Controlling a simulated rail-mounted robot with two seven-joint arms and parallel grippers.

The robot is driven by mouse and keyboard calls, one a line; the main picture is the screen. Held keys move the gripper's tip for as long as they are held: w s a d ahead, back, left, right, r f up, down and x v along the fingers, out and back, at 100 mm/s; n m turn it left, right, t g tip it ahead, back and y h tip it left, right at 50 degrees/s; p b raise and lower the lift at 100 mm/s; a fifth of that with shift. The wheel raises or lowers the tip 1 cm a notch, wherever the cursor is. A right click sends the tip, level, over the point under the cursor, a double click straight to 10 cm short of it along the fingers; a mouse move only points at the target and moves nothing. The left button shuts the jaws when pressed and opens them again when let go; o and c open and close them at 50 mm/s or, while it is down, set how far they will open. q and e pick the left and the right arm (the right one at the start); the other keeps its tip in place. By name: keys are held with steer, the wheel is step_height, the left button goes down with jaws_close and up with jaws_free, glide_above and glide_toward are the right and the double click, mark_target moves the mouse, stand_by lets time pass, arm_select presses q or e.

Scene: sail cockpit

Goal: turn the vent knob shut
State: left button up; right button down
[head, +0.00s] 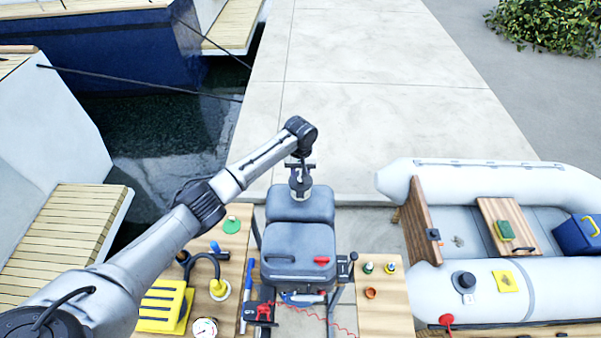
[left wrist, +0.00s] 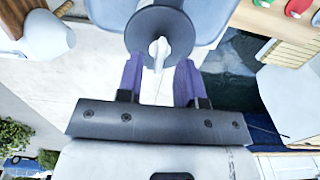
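The vent knob shows in the left wrist view as a small pale upright tab (left wrist: 160,50) on a dark round cap (left wrist: 150,22). In the head view the dark cap (head: 299,184) is at the far end of a grey-blue, seat-shaped body (head: 300,243). My left gripper (left wrist: 159,66) is open, with a purple-tinted finger on each side of the tab. A gap shows between tab and fingers; I cannot tell their depth difference. In the head view my left gripper (head: 300,169) is right at the cap, partly covering it. My right gripper is not in view.
A wooden bench with a yellow box (head: 163,308), a gauge (head: 205,327) and a green disc (head: 232,225) lies left. A small wooden board with little caps (head: 370,293) is right, before a grey inflatable boat (head: 500,178). Concrete dock (head: 360,120) is clear beyond.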

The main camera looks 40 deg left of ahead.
arm_select(q)
steer(key=shift+f, duration=0.85)
jaws_close()
